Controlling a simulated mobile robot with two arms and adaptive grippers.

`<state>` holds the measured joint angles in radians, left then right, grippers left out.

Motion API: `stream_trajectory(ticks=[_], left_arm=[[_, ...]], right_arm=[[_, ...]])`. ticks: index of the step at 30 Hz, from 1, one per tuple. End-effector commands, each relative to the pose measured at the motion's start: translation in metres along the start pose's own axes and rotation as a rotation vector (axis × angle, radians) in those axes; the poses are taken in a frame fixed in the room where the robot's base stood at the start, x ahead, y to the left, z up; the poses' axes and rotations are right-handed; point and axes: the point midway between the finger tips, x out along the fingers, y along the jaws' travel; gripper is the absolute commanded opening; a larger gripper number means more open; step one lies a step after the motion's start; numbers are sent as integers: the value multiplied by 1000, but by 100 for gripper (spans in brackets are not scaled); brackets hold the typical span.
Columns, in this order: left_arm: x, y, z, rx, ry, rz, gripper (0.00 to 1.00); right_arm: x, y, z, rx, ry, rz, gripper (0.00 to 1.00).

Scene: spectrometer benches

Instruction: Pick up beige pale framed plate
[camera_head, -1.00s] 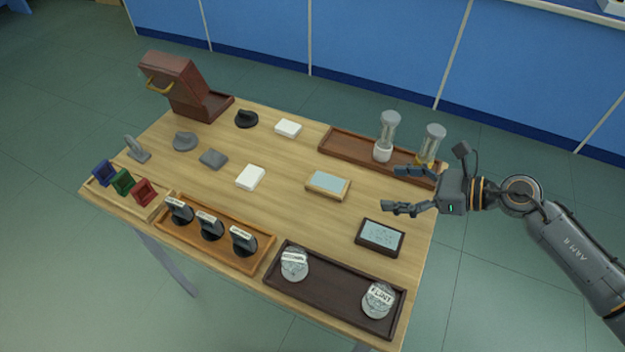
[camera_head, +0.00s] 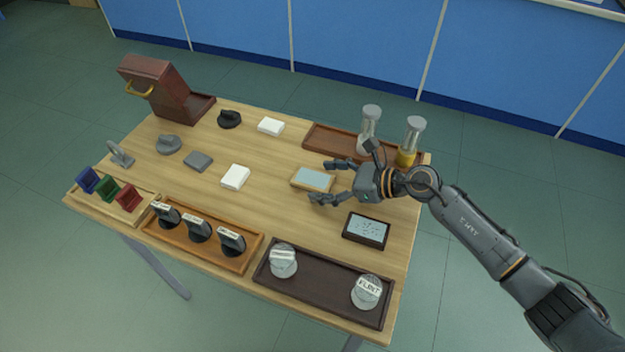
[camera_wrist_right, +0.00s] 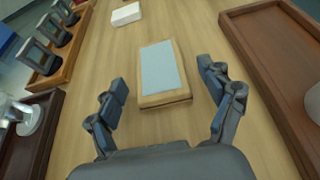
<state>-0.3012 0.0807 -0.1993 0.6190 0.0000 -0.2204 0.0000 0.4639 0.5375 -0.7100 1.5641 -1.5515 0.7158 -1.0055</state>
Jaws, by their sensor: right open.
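The beige pale framed plate (camera_head: 312,178) lies flat on the wooden table, with a light blue-grey face inside a pale wood frame. It also shows in the right wrist view (camera_wrist_right: 185,99). My right gripper (camera_head: 326,181) is open, with its fingertips near the plate's right end. In the wrist view my right gripper (camera_wrist_right: 165,80) has one finger on each side of the plate's near end, apart from it. A dark framed plate (camera_head: 366,228) of similar shape lies to the front right. My left gripper is not in view.
A brown tray (camera_head: 325,138) with two glass cylinders stands behind my right gripper. A dark tray (camera_head: 305,294) with two round pieces and an orange tray (camera_head: 182,250) with black stands line the front. White blocks (camera_head: 235,177) lie left of the plate.

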Motion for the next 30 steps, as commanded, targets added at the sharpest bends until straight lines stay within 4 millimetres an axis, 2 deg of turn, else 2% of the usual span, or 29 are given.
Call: stream_trajectory(ticks=[7, 8, 15, 17, 25, 30], left_arm=[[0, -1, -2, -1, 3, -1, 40], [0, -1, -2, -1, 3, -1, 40], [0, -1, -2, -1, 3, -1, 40], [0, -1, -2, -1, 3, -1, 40], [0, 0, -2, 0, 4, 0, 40], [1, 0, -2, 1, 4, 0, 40]], right_arm=[[2, 0, 0, -1, 1, -1, 81], [2, 0, 0, -1, 0, -1, 77], [2, 0, 0, -1, 1, -1, 28], [2, 0, 0, -1, 1, -1, 18], [1, -1, 2, -1, 0, -1, 17], [-3, -1, 12, -5, -1, -2, 17]])
